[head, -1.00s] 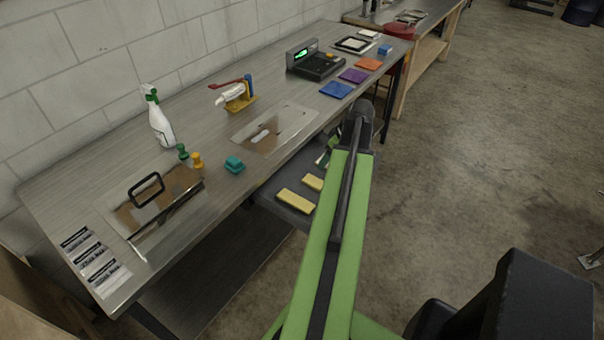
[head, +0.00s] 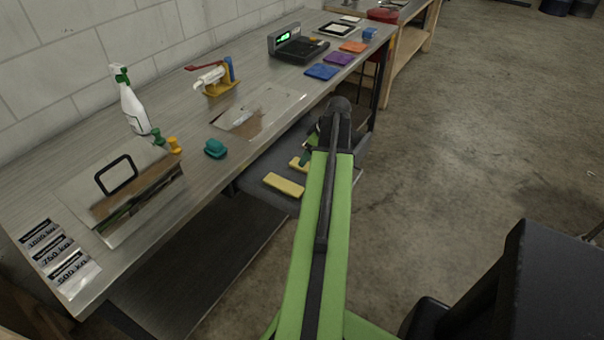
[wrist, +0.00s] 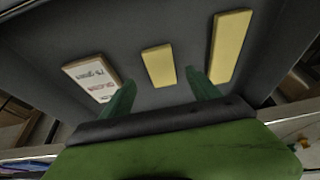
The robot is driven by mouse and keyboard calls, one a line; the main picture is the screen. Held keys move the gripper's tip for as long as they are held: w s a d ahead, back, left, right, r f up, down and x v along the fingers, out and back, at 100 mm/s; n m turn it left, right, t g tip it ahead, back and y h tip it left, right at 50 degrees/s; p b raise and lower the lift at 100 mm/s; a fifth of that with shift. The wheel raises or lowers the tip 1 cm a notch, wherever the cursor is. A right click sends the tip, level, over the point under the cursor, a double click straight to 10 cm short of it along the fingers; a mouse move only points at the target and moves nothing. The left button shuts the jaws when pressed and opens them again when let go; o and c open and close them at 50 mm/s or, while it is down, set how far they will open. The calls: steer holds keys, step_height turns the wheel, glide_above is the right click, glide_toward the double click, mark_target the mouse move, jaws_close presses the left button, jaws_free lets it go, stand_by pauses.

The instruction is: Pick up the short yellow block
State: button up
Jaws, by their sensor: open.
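The short yellow block (wrist: 158,66) lies flat on a dark grey drawer or shelf (head: 246,186) under the bench. In the wrist view it sits between and just beyond the two green fingertips of my gripper (wrist: 162,90), with space on both sides. My gripper is open and empty. In the head view the short block (head: 296,164) is partly hidden by my arm and gripper (head: 311,150). A longer yellow block (wrist: 230,47) lies to its right in the wrist view; in the head view the long block (head: 283,185) is nearer the camera.
A white block or card with printed text (wrist: 92,78) lies left of the short block in the wrist view. The bench top (head: 190,190) overhangs the dark surface. Open floor lies right.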

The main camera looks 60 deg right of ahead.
mark_target(293, 164)
steer(key=b+x, duration=0.5)
steer(key=shift+a+f, duration=0.1)
steer(key=shift+f, duration=0.05)
steer(key=shift+r, duration=0.2)
steer(key=c, duration=1.4)
